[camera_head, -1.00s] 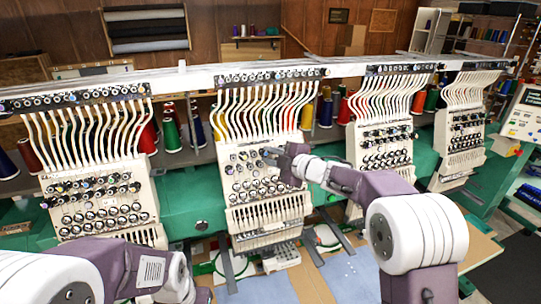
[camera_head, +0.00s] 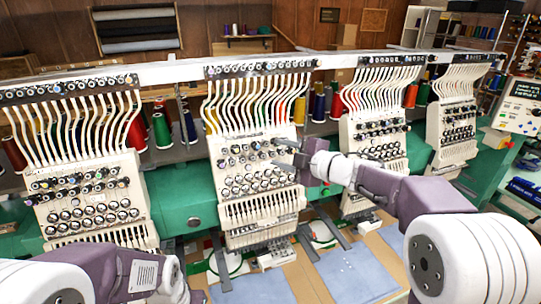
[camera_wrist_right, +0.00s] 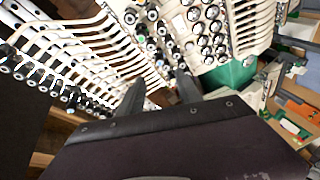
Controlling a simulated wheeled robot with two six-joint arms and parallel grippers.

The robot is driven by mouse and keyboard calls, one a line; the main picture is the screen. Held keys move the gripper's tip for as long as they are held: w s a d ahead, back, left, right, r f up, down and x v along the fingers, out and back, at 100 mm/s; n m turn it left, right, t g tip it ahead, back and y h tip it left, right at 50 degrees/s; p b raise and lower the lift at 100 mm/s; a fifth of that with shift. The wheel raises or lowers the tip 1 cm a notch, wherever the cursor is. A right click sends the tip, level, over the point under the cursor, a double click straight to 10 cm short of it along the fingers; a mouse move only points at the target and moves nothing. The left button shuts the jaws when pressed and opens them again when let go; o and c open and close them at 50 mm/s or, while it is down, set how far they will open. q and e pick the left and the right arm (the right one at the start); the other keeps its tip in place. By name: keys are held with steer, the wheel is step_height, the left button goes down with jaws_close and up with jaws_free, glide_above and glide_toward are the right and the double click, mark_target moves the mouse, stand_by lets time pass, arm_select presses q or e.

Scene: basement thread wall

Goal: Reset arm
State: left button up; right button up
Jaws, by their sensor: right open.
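My right arm comes in from the right in the head view. Its gripper (camera_head: 290,154) is open and empty. It is in front of the right edge of the second embroidery head's knob panel (camera_head: 238,185); I cannot tell whether it touches it. In the right wrist view the two dark fingers (camera_wrist_right: 160,88) stand apart with nothing between them, and rows of knobs and pale thread tubes show beyond. My left arm lies low at the bottom left of the head view; its fingers are not visible.
More embroidery heads with knobs (camera_head: 88,212) stand along the green machine beam (camera_head: 185,205). Thread cones (camera_head: 161,130) stand behind. Blue cloth (camera_head: 350,272) lies on the table below. A control panel (camera_head: 522,106) is at the far right.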

steer(key=shift+s+d+r, duration=0.1)
steer(key=shift+s+d, duration=0.05)
steer(key=shift+s, duration=0.1)
steer(key=shift+w, duration=0.1)
steer(key=s+d+f+m+g+h+b, duration=0.1)
steer(key=s+d+f+m+h+b, duration=0.3)
steer(key=f, duration=0.7)
steer(key=s+d+f+m+g+h+b, duration=0.1)
steer(key=s+d+f+m+h+b, duration=0.15)
steer(key=f+m+b, duration=0.6)
steer(key=s+d+f+m+h+b, duration=0.2)
steer(key=d+f, duration=0.2)
steer(key=f, duration=1)
steer(key=s+f+m+g, duration=0.3)
steer(key=s+f+g, duration=0.1)
steer(key=s, duration=0.5)
steer(key=s+d+f+m+g, duration=0.1)
steer(key=s+f+m+g, duration=0.2)
steer(key=s+f, duration=0.3)
steer(key=s+g+h, duration=0.1)
steer(key=s, duration=0.3)
steer(key=shift+s+d+f+g, duration=0.15)
steer(key=shift+s+f+g, duration=0.05)
steer(key=shift+f+g, duration=0.2)
